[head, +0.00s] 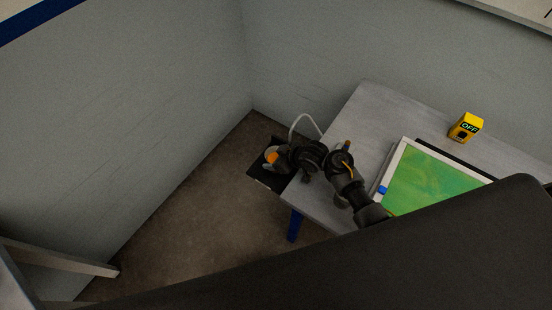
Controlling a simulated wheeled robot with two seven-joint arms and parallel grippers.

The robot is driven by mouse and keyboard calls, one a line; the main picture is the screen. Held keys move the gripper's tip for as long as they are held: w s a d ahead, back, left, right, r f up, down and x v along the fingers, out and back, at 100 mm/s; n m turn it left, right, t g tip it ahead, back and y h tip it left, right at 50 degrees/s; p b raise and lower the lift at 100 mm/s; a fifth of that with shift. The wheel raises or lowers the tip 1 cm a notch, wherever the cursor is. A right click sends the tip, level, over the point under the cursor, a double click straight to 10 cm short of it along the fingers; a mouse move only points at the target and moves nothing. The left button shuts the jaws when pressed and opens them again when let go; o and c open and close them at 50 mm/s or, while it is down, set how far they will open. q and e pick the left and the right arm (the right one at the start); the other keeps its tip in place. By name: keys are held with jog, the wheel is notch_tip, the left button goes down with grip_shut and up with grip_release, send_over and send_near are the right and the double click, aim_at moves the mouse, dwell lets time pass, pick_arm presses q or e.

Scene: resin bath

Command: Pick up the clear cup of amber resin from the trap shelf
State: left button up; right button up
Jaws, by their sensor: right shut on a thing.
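The clear cup of amber resin (271,157) is at the left end of the table, over the small dark trap shelf (262,178). Its orange content shows. My right gripper (277,158) reaches it from the right and is shut on the cup. The fingers and wrist hide part of the cup, and I cannot tell whether its base touches the shelf. My left gripper is not in view.
A grey table (365,115) with a blue leg (294,226) stands beside the shelf. On it are a white-framed tray (401,160) with a green surface and a yellow box (466,128) marked OFF. A pale hose (303,117) arches behind my wrist. Grey walls stand close behind.

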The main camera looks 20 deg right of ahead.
jog(key=shift+r, duration=0.4)
jog(key=s+a+p+v, duration=0.1)
jog(key=v, duration=0.8)
jog(key=s+a+p+v, duration=0.1)
jog(key=s+v, duration=0.1)
jog(key=v, duration=0.7)
jog(key=shift+a+f, duration=0.35)
jog(key=shift+f, duration=0.05)
